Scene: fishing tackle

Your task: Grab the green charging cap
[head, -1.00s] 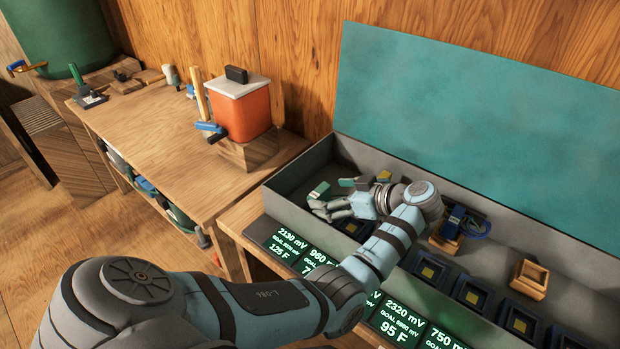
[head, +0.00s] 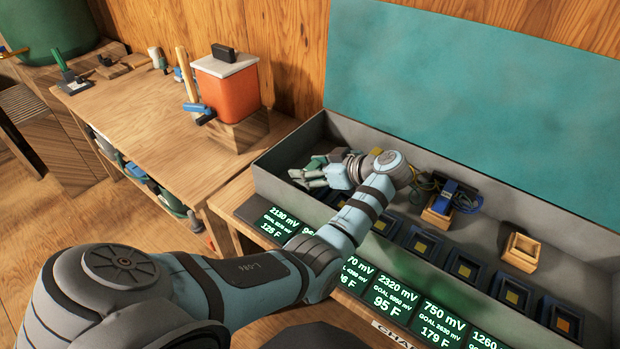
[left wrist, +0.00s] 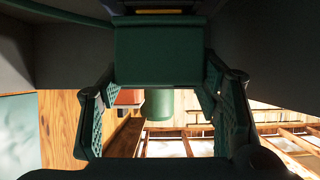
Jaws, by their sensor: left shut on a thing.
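My left gripper (head: 310,176) is inside the left end of the long grey case, its fingers pointing left. A small green piece (head: 316,163) shows beside the fingers. In the left wrist view the left gripper (left wrist: 163,108) has its two ridged fingers on either side of a dark green block (left wrist: 158,52), which looks like the green charging cap. The gripper is shut on it. The fingers and wrist hide part of the case floor in the head view. My right gripper is not in view.
The grey case (head: 283,158) has a raised teal lid (head: 470,100) and a row of dark square sockets. A blue plug (head: 444,195) sits in a wooden holder; an empty wooden holder (head: 521,252) stands farther right. Left is a bench (head: 140,120) with an orange box (head: 228,88).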

